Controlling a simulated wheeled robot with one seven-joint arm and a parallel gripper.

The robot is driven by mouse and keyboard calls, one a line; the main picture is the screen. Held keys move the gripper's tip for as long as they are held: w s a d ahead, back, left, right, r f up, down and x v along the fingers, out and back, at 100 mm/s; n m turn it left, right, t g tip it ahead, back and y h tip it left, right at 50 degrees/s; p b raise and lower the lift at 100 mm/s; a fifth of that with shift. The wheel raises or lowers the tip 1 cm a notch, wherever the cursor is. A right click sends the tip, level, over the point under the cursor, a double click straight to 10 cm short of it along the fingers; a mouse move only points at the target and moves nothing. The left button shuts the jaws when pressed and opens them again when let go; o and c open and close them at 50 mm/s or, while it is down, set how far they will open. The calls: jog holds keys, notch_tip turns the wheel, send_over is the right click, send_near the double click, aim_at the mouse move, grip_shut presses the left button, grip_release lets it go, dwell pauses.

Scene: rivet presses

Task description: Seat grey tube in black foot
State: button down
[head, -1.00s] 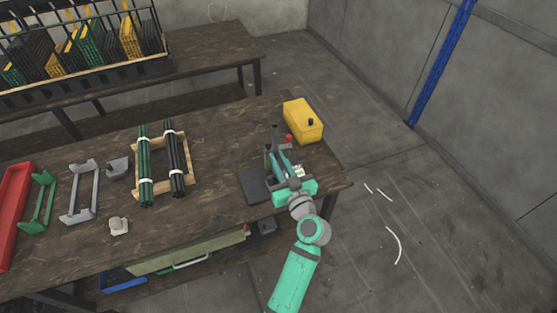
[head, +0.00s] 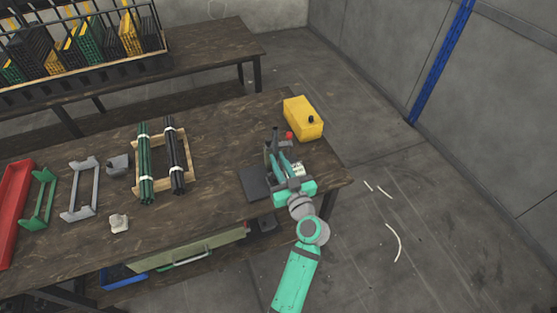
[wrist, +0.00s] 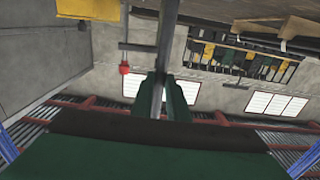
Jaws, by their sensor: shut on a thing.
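My gripper (head: 281,160) is at the right end of the brown table, beside an upright grey press with a red knob (head: 289,135). In the wrist view its dark green fingers (wrist: 163,88) are closed around a long grey bar (wrist: 168,35), which looks like the grey tube. In the head view the fingers and press mostly hide this bar. A flat dark plate (head: 254,184) lies just left of the gripper. I cannot tell whether it is the black foot, or whether the tube touches a foot.
A yellow box (head: 303,118) stands behind the press. A wooden rack (head: 189,147) holds green and black tubes at left centre. Grey (head: 81,190) and green (head: 40,202) brackets and a red tray (head: 14,212) lie farther left. Table between rack and press is clear.

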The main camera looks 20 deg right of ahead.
jog(key=shift+f, duration=0.9)
jog(key=c, duration=1.6)
grip_release()
jog(key=shift+c, duration=0.2)
jog(key=shift+s, duration=0.1)
jog(key=s, duration=1)
jog(key=shift+s+d, duration=0.2)
jog(key=shift+s, duration=0.15)
